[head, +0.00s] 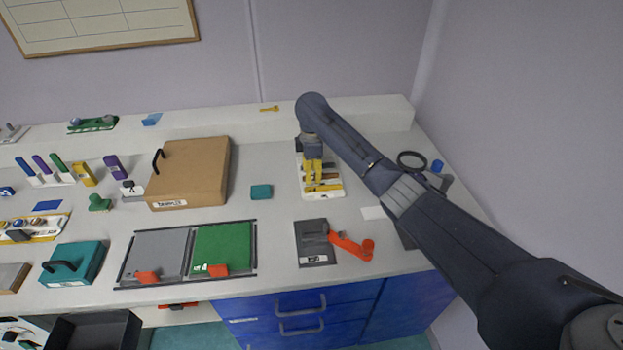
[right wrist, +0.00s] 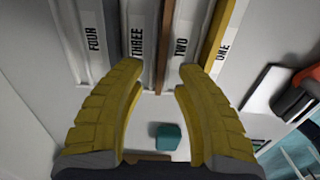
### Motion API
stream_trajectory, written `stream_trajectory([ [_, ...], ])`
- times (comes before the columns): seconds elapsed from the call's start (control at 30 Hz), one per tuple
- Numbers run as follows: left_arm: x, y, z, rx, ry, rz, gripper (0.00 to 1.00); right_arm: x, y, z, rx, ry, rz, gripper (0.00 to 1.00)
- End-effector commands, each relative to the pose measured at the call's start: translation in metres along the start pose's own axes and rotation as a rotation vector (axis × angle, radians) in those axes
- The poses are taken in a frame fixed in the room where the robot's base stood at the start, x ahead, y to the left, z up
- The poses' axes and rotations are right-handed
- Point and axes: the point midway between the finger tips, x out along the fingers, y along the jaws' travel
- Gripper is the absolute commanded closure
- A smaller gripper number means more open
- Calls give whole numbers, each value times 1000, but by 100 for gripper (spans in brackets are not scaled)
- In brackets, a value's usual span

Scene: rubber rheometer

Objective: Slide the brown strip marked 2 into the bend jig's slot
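My right gripper (head: 313,178) is over the white strip rack (head: 335,195) in the head view. In the right wrist view its two yellow fingers (right wrist: 160,70) are open and apart. A thin brown strip (right wrist: 165,40) stands in the rack between the labels THREE and TWO, lined up with the gap between the fingertips. No finger visibly grips it. A dark grey plate (head: 305,228) with an orange lever (head: 352,246) lies in front of the rack; I cannot tell whether it is the bend jig. My left gripper is out of view.
A yellow strip (right wrist: 217,40) stands by label ONE. A teal block (head: 261,191) lies left of the rack and also shows in the wrist view (right wrist: 166,136). A brown box (head: 190,170) and a green plate (head: 222,248) are further left. A black ring (head: 411,160) lies right.

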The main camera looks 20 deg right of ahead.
Motion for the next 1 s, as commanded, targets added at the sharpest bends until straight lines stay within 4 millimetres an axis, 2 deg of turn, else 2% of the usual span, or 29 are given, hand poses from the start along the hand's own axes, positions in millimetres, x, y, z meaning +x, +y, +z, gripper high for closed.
stream_trajectory([
  [0.17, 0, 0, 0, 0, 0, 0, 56, 11, 0, 0, 0, 1, 1, 67],
  [0.47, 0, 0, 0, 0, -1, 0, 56, 12, 0, 0, -1, 0, 1, 67],
  [0.73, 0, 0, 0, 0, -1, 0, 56, 12, 0, 0, -1, 0, 1, 98],
  [1.0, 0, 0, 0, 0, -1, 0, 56, 12, 0, 0, -1, 0, 1, 100],
])
